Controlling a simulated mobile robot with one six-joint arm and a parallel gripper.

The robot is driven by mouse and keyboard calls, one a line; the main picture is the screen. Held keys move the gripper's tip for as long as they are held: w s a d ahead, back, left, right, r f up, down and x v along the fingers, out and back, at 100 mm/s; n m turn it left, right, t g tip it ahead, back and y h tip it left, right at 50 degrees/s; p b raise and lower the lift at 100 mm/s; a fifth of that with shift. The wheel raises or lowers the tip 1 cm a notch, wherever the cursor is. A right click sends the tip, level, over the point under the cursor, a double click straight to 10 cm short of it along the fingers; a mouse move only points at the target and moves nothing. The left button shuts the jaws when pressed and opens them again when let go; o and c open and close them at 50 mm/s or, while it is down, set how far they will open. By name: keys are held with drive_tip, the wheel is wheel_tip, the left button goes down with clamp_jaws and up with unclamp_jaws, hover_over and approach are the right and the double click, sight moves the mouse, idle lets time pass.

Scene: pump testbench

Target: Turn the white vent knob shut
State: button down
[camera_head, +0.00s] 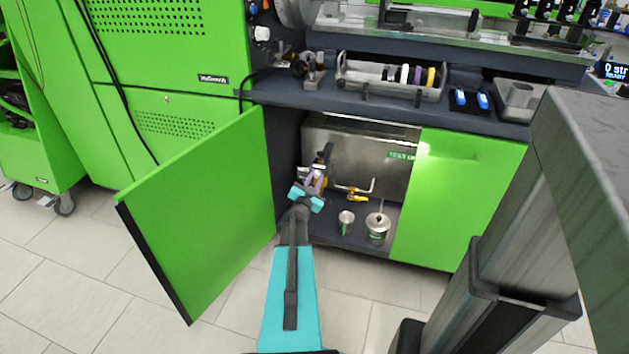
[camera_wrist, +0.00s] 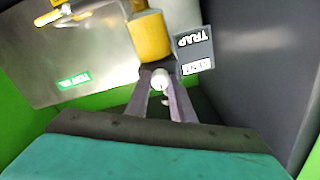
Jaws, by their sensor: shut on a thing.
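The white vent knob (camera_wrist: 159,81) shows in the wrist view as a small pale round piece below a yellow cylinder (camera_wrist: 150,36). My gripper (camera_wrist: 158,80) has a finger on each side of the knob and is shut on it. In the head view my gripper (camera_head: 314,180) reaches into the open cabinet, at its left side. There the arm and fingers hide the knob. How far the knob is turned cannot be told.
The open green door (camera_head: 205,215) stands left of my arm. A steel tank (camera_head: 365,150) fills the cabinet's back. A yellow-handled valve (camera_head: 357,196), a small cup (camera_head: 346,221) and a lidded can (camera_head: 378,225) are to the right. A TRAP label (camera_wrist: 195,50) hangs beside the cylinder.

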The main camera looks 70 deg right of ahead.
drive_tip(key=shift+s, duration=0.35)
drive_tip(key=c, duration=1.5)
unclamp_jaws()
drive_tip(key=shift+c, duration=0.2)
drive_tip(key=shift+w, duration=0.25)
drive_tip(key=shift+a, duration=0.1)
drive_tip(key=a+p, duration=0.1)
drive_tip(key=a, duration=1.2)
drive_tip(key=shift+s+a, duration=0.3)
drive_tip(key=shift+s, duration=0.15)
